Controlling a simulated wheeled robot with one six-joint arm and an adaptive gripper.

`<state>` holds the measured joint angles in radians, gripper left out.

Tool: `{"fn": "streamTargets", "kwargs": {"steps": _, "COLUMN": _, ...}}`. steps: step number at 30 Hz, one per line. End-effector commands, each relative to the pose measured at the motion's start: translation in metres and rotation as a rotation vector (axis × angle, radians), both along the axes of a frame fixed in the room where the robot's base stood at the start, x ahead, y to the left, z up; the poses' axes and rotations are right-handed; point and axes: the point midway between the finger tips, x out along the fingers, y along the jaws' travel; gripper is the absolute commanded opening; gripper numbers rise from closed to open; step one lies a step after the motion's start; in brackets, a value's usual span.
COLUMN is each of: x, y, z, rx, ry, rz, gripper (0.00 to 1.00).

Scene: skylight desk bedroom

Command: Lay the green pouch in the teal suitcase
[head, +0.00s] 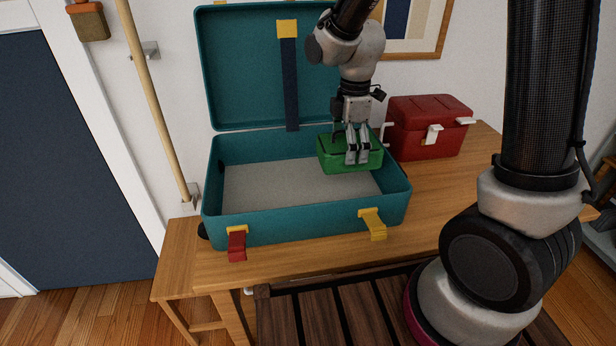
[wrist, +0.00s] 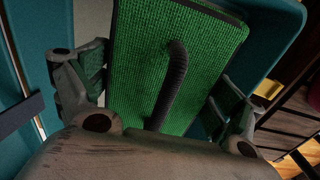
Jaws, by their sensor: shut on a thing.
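The teal suitcase (head: 305,223) stands open on the wooden table, its lid (head: 240,70) upright at the back. Its grey inside floor (head: 270,190) shows bare at the left and front. My gripper (head: 357,158) is shut on the green pouch (head: 330,158), over the right back part of the suitcase. The pouch looks level; I cannot tell whether it touches the suitcase floor. In the wrist view the pouch (wrist: 140,60) lies between my gripper's fingers (wrist: 160,95), its dark handle arching between them. The suitcase also shows around it there (wrist: 270,40).
A red box (head: 430,130) with white latches stands on the table (head: 450,185) close right of the suitcase. A yellow latch (head: 373,223) and a red latch (head: 237,243) hang on the suitcase's front. A wooden pole (head: 150,90) leans by the wall.

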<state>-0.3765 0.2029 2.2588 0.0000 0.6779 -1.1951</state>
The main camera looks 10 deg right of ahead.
Motion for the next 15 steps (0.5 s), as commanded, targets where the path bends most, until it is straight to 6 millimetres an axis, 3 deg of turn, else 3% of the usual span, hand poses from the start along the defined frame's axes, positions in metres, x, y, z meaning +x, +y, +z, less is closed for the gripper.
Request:
{"fn": "streamTargets", "kwargs": {"steps": 6, "x": -0.001, "y": -0.001, "z": -0.043, "rx": -0.003, "ry": 0.007, "rz": 0.000, "gripper": 0.63}}
{"fn": "streamTargets", "kwargs": {"steps": 15, "x": -0.001, "y": -0.001, "z": -0.081, "rx": -0.002, "ry": 0.006, "rz": 0.000, "gripper": 0.63}}
